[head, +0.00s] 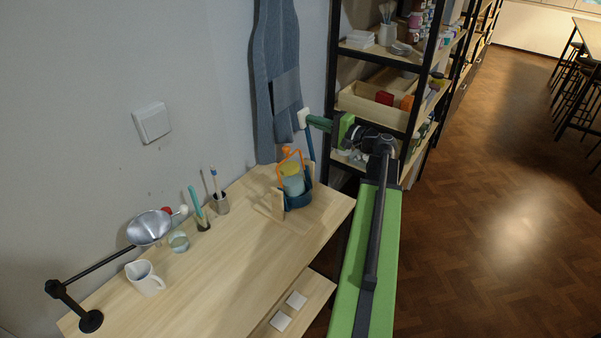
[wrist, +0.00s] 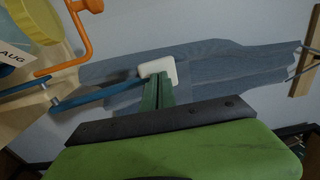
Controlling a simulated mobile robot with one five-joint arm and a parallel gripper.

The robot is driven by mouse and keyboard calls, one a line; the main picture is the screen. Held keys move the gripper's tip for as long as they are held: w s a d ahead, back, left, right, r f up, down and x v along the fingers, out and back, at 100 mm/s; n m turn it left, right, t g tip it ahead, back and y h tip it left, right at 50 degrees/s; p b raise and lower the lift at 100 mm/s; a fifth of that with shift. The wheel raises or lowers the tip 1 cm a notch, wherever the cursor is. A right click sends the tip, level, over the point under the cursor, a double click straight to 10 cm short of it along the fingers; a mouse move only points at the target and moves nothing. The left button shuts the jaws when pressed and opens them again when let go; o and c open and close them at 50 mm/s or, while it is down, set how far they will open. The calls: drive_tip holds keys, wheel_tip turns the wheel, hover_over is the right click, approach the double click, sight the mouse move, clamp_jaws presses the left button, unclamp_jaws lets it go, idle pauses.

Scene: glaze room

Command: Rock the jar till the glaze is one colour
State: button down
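The jar (head: 293,184) sits on the table in a blue holder (head: 299,199) with an orange bail (head: 279,165) over it. It looks pale blue-grey with a yellow lid (wrist: 36,20); whether its glaze is one colour is too small to tell. A blue lever (head: 311,148) rises from the holder's right side. It also shows in the wrist view (wrist: 95,95). A white block (wrist: 158,68) is at the lever's upper end. My gripper (head: 318,122), with green fingers, reaches the block from the right. The fingers look close together, but their grip on the block is unclear.
A blue-grey apron (head: 275,70) hangs behind. Stocked shelves (head: 375,55) stand close behind my arm. The floor at right is clear.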

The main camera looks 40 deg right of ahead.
drive_tip(key=shift+w+a+f+b, duration=0.15)
drive_tip(key=shift+w+b, duration=0.05)
drive_tip(key=shift+w, duration=0.35)
drive_tip(key=shift+w+a+f+b, duration=0.1)
drive_tip(key=shift+w+f+b, duration=0.1)
drive_tip(key=shift+w, duration=0.35)
drive_tip(key=shift+w+a+f+b, duration=0.15)
drive_tip(key=shift+w, duration=0.5)
